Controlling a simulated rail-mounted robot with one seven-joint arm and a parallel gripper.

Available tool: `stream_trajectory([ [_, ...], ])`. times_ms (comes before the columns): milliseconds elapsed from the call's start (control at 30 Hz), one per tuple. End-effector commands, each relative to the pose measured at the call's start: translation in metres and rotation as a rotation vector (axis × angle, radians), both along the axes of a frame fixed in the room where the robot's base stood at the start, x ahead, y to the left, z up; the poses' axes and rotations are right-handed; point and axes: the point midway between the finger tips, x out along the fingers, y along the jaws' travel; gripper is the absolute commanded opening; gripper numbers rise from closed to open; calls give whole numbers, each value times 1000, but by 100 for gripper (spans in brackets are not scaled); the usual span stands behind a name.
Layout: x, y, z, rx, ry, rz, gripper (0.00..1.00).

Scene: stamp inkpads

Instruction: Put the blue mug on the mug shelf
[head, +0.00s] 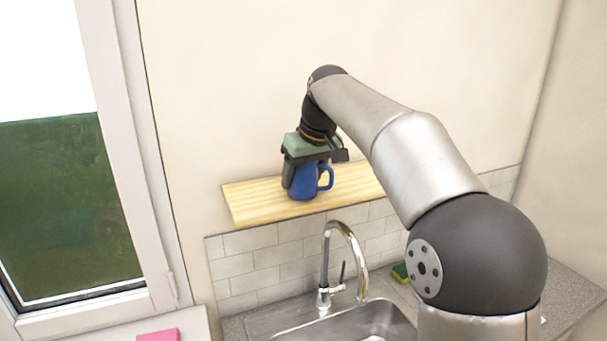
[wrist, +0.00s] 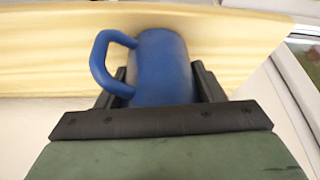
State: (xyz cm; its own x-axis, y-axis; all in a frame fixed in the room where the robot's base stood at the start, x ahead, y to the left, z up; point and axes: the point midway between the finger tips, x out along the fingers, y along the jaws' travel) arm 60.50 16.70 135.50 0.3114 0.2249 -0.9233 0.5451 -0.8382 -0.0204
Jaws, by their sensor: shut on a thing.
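The blue mug (head: 304,183) is upright at the wooden mug shelf (head: 258,205) on the wall, towards the left part of the board. Its handle points right in the head view. In the wrist view the blue mug (wrist: 163,68) sits between the two black fingers of my gripper (wrist: 165,92), with its handle on the left. My gripper (head: 303,172) is shut on the mug from above. The mug's base appears on or just above the board; I cannot tell whether it touches. The shelf (wrist: 225,40) fills the background of the wrist view.
Below the shelf are a tiled backsplash (head: 253,262), a tall chrome faucet (head: 327,262) and a sink (head: 375,318). A green and yellow sponge (head: 400,272) lies on the counter. A pink item (head: 158,336) lies by the window (head: 60,200). The shelf's left end is bare.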

Motion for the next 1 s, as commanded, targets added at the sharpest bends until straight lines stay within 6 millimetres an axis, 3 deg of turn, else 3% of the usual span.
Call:
stream_trajectory([
  [367, 0, 0, -4, 1, -2, 0, 31],
  [400, 0, 0, -4, 1, -1, 0, 70],
  [467, 0, 0, -4, 0, 0, 0, 84],
  [767, 0, 0, -1, 1, -1, 0, 84],
  [1000, -9, -7, 28, 1, -5, -1, 84],
])
